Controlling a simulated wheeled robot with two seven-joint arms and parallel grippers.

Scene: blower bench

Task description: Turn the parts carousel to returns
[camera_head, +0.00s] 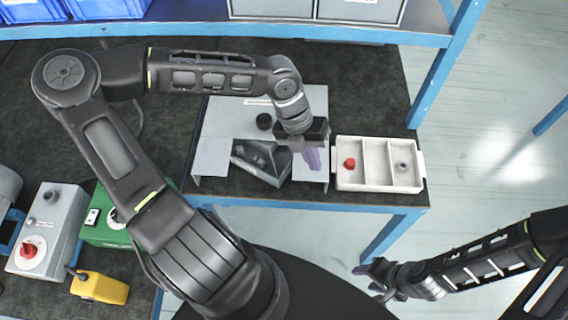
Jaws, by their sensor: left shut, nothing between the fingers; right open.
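The parts carousel sits inside a light grey housing (222,122) on the dark bench top. A dark wedge-shaped bin (262,163) with grey parts in it shows at the housing's front opening. A black round knob (264,121) is on top of the housing. My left gripper (305,148) is shut and empty, over the right front part of the housing. A purple piece (312,158) shows right beside its fingertips; I cannot tell if they touch. The gripper hides part of the carousel. My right gripper (376,277) is open, low over the floor, away from the bench.
A white divided tray (378,142) with a red knob and a grey part stands right of the housing. A blue shelf post (436,75) rises behind it. Grey and green control boxes (98,222) and a yellow box (98,287) stand at lower left.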

